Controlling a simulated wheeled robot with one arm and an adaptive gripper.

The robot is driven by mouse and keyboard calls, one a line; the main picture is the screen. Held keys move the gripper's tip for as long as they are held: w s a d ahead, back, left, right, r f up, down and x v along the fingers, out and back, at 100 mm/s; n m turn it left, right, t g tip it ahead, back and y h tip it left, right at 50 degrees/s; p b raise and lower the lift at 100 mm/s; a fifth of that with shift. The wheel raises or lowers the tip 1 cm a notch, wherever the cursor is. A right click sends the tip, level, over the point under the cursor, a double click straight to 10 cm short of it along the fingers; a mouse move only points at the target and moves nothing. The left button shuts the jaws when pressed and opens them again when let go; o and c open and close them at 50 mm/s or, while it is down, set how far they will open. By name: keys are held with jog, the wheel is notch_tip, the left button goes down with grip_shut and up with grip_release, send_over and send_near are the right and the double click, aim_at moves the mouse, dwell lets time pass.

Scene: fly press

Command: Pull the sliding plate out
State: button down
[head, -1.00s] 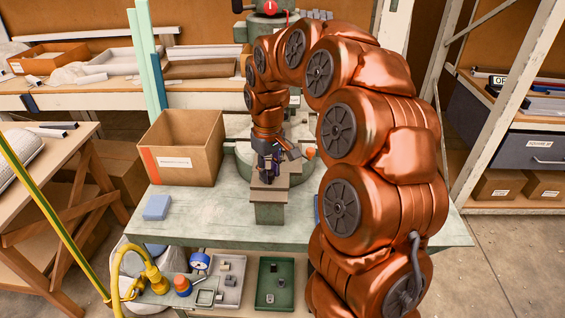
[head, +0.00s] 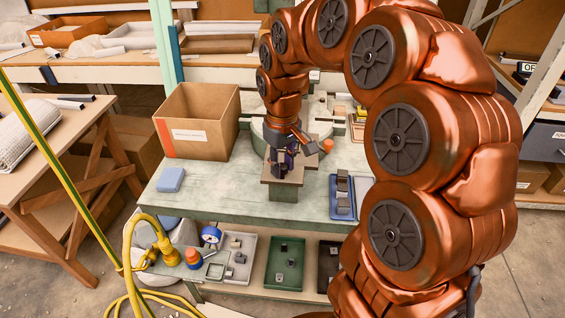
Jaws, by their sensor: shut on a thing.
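My gripper (head: 284,168) is dark and points down at the plate. It is shut on the plate, though its fingers hide the exact place of the hold. An orange knob (head: 327,146) shows just right of the gripper. My copper arm hides much of the press behind.
An open cardboard box (head: 197,122) stands left of the press, with a blue block (head: 170,180) in front of it. A blue tray (head: 342,196) with grey parts lies right of the pedestal. Several trays sit on the lower shelf (head: 215,297).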

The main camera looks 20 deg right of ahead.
jog(key=c, duration=0.9)
grip_release()
notch_tip(320, 180, up, 12)
jog(key=shift+r, duration=0.1)
jog(key=s+a+f+m+p, duration=0.1)
jog(key=s+a+f, duration=0.1)
jog(key=s, duration=0.7)
jog(key=s+a+f+m+g+p, duration=0.1)
jog(key=s+f, duration=0.3)
jog(key=s, duration=0.4)
jog(key=s+a+f+p, duration=0.1)
jog(key=s+f, duration=0.3)
jog(key=s, duration=0.5)
jog(key=shift+s+a+m+g+p, duration=0.15)
jog(key=shift+s+a+m+g, duration=0.05)
jog(key=shift+a, duration=0.2)
jog(key=shift+s+a+m+g+p, duration=0.15)
jog(key=shift+a+m+g, duration=0.05)
jog(key=shift+a, duration=0.2)
